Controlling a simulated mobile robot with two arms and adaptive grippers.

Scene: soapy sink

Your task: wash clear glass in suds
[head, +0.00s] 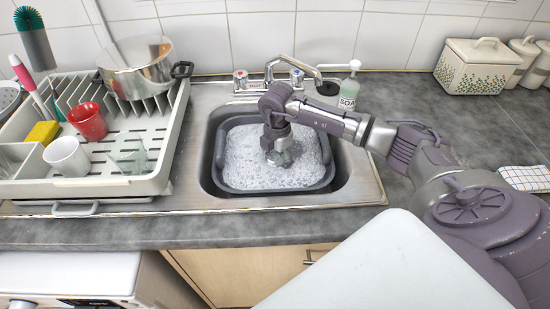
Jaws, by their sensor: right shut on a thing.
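My right gripper (281,158) reaches down into the white suds (245,160) in the grey basin (222,185) set in the sink. Another clear, greenish glass (139,160) is on the dish rack at the left. My left gripper is not in view.
The dish rack (165,160) also holds a red cup (88,121), a white cup (67,157), a yellow sponge (43,133) and a steel pot (136,70). The faucet (283,62) and soap bottle (349,88) stand behind the basin. A canister (477,68) is back right.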

